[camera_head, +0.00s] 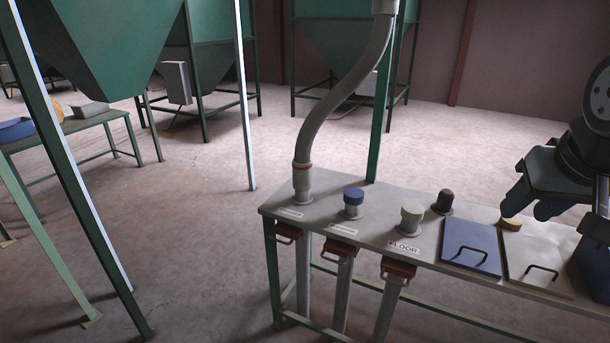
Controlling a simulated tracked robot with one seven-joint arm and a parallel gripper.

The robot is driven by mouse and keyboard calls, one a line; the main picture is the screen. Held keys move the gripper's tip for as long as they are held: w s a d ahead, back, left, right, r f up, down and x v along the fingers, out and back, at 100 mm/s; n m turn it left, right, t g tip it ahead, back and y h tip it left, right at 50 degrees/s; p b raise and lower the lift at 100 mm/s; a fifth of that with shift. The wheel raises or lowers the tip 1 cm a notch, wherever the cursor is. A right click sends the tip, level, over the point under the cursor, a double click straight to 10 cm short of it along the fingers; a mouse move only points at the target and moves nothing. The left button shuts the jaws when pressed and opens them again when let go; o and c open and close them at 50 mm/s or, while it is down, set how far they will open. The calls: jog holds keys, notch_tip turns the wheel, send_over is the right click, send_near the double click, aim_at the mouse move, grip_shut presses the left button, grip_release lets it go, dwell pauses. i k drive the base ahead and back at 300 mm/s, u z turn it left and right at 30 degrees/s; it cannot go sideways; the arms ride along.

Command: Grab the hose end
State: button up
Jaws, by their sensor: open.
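A grey hose (347,93) hangs from the top of the picture and curves down to the left. Its lower end (302,180), a collar with a thin reddish band, stands upright on the leftmost port of the grey bench (375,220). My gripper (532,204) is at the right edge of the picture, above the bench's right part, well to the right of the hose end. It is open, with dark blue fingertips, and I see nothing between them. Part of my arm is cut off by the picture's edge.
Right of the hose end stand a blue-capped port (353,196), a pale-capped port (411,212) labelled FLOOR, a dark knob (443,202) and a yellow disc (510,224). Blue (470,257) and pale (535,262) handled panels lie on the bench. Green hopper legs (70,170) stand left.

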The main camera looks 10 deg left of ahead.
aim_at(302, 173)
jog(key=u, duration=0.5)
jog(key=k, duration=1.1)
jog(key=u, duration=0.4)
jog(key=i, duration=1.95)
jog(key=z, duration=0.2)
